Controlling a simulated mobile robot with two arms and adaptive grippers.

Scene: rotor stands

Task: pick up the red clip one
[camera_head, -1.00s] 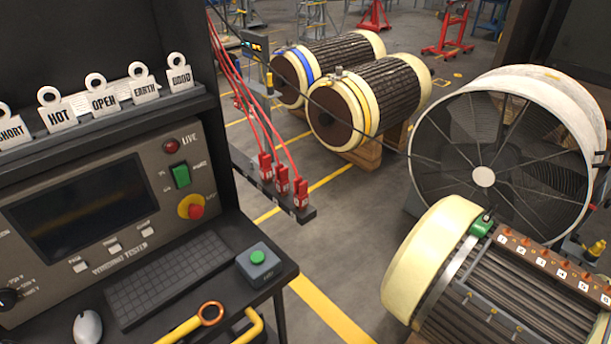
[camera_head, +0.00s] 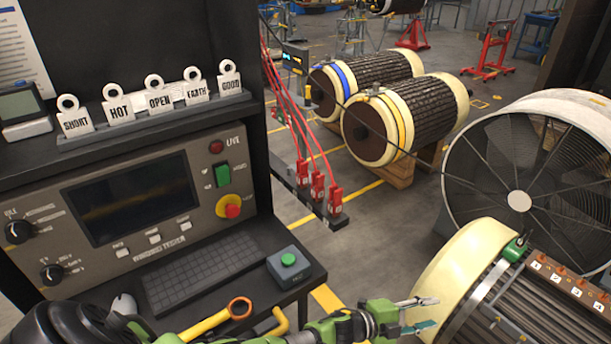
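Three red clips stand in a row on a dark bar (camera_head: 340,221) beside the tester bench: the rear one (camera_head: 302,174), the middle one (camera_head: 318,186) and the front one (camera_head: 335,201). Red cables rise from them. Their small white labels are too small to read, so I cannot tell which is one. My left gripper (camera_head: 430,313) reaches in from the bottom left, below and to the right of the clips. Its two fingers are apart with nothing between them, near the cream end of the front rotor (camera_head: 465,262). My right gripper is not in view.
The tester bench holds a keyboard (camera_head: 200,271), a green-button box (camera_head: 289,267) and a row of white tags (camera_head: 160,98). A yellow-handled tool (camera_head: 205,325) lies at its front. A green clip (camera_head: 515,248) sits on the front rotor. A large fan (camera_head: 518,201) stands right.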

